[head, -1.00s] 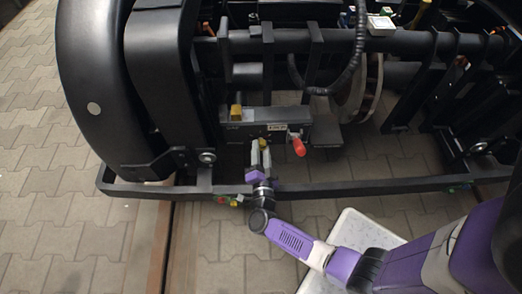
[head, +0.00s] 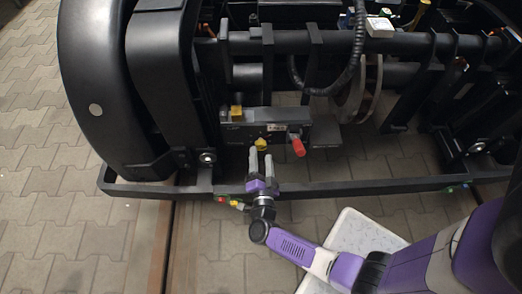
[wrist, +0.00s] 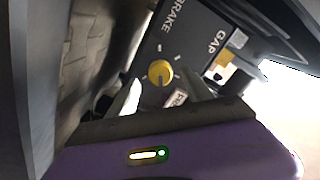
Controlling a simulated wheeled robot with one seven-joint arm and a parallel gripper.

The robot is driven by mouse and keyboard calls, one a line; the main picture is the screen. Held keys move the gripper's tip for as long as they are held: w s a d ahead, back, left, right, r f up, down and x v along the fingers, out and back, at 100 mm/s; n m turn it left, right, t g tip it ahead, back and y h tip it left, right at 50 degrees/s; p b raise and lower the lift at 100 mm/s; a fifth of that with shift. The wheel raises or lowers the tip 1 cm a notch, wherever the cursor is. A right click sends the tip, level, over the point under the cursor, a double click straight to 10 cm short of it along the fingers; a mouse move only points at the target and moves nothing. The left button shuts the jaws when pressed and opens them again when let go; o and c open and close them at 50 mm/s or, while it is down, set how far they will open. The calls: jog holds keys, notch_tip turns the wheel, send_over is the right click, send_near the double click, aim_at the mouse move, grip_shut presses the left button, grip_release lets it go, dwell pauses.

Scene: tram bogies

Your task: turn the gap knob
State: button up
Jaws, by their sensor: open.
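The gap knob (head: 261,144) is a small round yellow knob on the front of a dark grey box (head: 290,124) on the bogie. In the wrist view, the knob (wrist: 160,72) sits among pale tick marks on a dark panel lettered "BRAKE" and "GAP". My gripper (head: 260,158) is open just in front of the knob. In the wrist view, the pale fingers of my gripper (wrist: 158,88) lie to the lower left and lower right of the knob. No contact with it shows, and nothing is held.
A red handle (head: 298,147) sticks out close to the right of the knob. A yellow block (head: 236,113) sits at the box's upper left. A black frame bar (head: 350,189) runs below, under my wrist. A large black wheel cover (head: 93,85) stands at left.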

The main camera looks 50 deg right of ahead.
jog(key=p+v, duration=0.1)
jog(key=v, duration=0.3)
jog(key=shift+s+a, duration=0.2)
jog(key=shift+s, duration=0.05)
jog(key=shift+s+a, duration=0.1)
jog(key=shift+a, duration=0.1)
